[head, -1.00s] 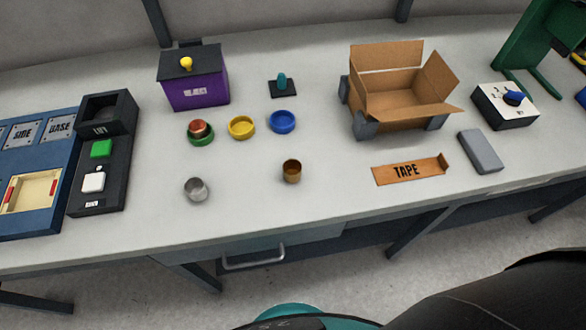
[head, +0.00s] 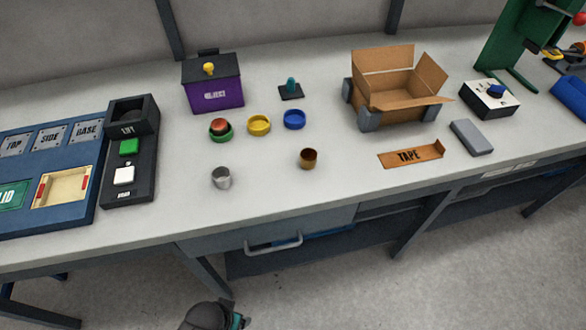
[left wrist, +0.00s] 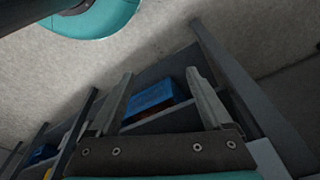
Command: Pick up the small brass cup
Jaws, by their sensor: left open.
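The small brass cup (head: 308,158) stands upright on the light worktop, near the middle of the head view, right of a silver metal cup (head: 221,178). Nothing touches it. My left gripper (left wrist: 160,76) shows only in the left wrist view, with its two fingers apart and nothing between them. Below and beyond the fingers are the floor and dark shelving, and the brass cup is not in that view.
Behind the cup are yellow (head: 259,125) and blue (head: 294,119) dishes and a green dish (head: 221,136) holding a reddish piece. A TAPE strip (head: 411,156) and an open cardboard box (head: 397,82) lie to its right. A drawer handle (head: 273,246) projects below the worktop's front edge.

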